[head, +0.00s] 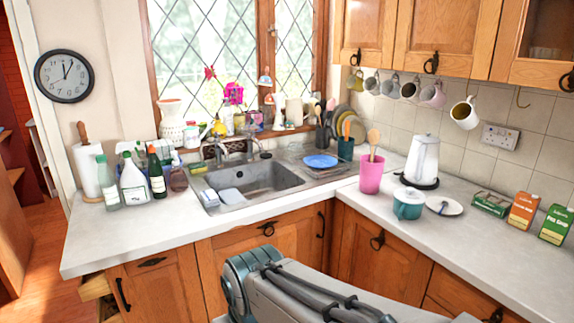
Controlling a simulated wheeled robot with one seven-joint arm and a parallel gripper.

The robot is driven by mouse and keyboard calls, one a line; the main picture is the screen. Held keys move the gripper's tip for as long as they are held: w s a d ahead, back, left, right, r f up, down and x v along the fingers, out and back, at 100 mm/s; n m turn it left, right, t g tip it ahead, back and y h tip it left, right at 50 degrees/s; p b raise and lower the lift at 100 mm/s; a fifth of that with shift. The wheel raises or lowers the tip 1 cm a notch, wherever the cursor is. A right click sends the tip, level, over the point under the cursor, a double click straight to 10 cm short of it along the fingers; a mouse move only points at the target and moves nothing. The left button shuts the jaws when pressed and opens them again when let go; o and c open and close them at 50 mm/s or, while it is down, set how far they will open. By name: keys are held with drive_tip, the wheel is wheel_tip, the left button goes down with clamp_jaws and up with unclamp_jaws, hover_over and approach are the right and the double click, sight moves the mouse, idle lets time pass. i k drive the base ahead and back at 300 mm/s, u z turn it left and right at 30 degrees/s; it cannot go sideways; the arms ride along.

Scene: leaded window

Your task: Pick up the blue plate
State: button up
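The blue plate (320,161) lies flat on the metal drainer to the right of the sink (255,184), towards the back of the counter. It looks empty. My arm rises from the bottom edge of the head view, in front of the lower cupboards and well short of the plate. My gripper does not show in this view, so I cannot see its fingers.
A pink tumbler (371,174) with wooden utensils and a dark teal pot (346,149) stand right of the plate. Bottles stand left of the sink. The front left counter (130,235) is clear.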

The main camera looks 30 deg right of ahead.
sight(317, 161)
drive_tip(key=z, duration=0.45)
drive_tip(key=i, duration=0.9)
drive_tip(key=z, duration=1)
drive_tip(key=i, duration=0.8)
drive_tip(key=z, duration=0.25)
